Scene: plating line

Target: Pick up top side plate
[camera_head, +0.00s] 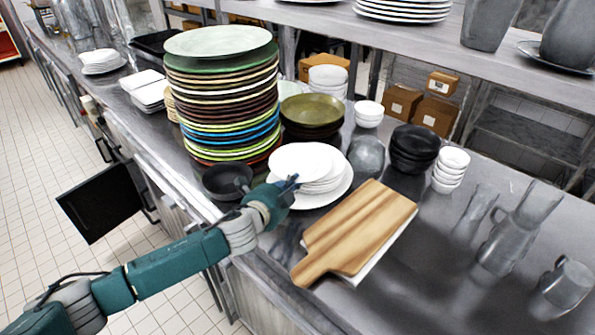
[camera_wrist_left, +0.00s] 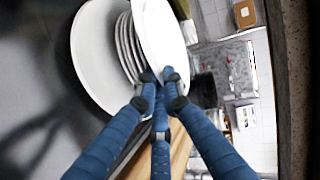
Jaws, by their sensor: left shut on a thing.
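The white top side plate (camera_head: 298,160) is over a short stack of white side plates (camera_head: 330,175), shifted a little to the left of them. My left gripper (camera_head: 287,187) is at its near edge, shut on the rim. In the left wrist view the fingers (camera_wrist_left: 160,82) meet on the rim of the top side plate (camera_wrist_left: 162,35). The other side plates (camera_wrist_left: 127,48) show beside it with a narrow gap. They rest on a larger white plate (camera_wrist_left: 90,62). My right gripper is not in view.
A wooden board (camera_head: 365,228) lies close to the right of the stack. Black bowls (camera_head: 414,145) are behind right. Glass jugs (camera_head: 500,245) stand at far right.

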